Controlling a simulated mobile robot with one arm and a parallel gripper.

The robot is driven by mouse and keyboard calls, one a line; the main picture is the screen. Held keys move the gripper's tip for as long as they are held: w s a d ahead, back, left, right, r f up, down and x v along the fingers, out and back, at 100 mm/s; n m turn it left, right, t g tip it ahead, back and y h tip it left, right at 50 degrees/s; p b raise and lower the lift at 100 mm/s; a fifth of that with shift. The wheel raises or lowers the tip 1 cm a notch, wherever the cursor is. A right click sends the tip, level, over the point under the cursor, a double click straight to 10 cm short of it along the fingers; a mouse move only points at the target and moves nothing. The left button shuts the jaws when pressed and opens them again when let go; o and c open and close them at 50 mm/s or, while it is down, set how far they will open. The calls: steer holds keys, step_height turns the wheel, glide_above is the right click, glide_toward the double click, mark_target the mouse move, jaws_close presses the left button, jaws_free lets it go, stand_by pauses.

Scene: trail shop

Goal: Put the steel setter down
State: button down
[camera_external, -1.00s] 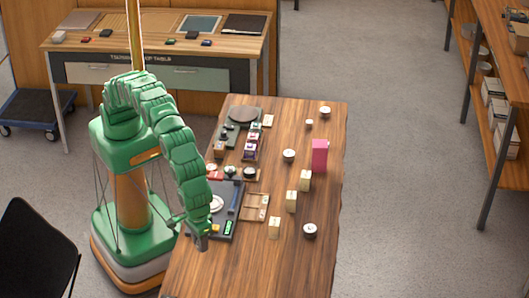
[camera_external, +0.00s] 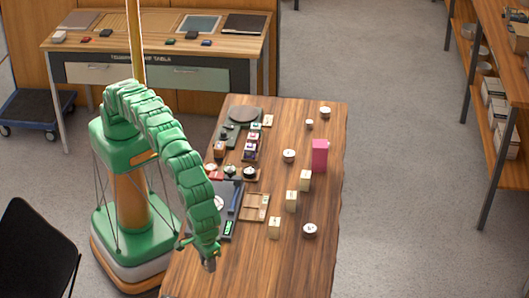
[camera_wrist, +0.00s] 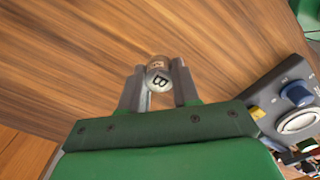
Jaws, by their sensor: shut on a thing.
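My gripper (camera_wrist: 159,84) is shut on the steel setter (camera_wrist: 157,76), a small silvery cylinder whose visible end bears a dark letter like a B. In the wrist view it sits between the two grey fingers, with bare wood grain behind it. In the external view my gripper (camera_external: 209,264) is low over the near left part of the wooden bench (camera_external: 265,272). The setter is too small to make out there. I cannot tell whether it touches the bench.
A dark device (camera_external: 228,229) with a green display lies just behind my gripper; it shows at right in the wrist view (camera_wrist: 290,97). A wooden tray (camera_external: 256,207), cream blocks (camera_external: 275,228), a round pot (camera_external: 310,230) and a pink box (camera_external: 320,155) stand farther off. The near bench is clear.

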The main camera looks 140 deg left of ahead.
steer(key=shift+w+f, duration=0.3)
steer(key=shift+f, duration=1.45)
steer(key=shift+f, duration=0.1)
steer(key=c, duration=0.8)
jaws_free()
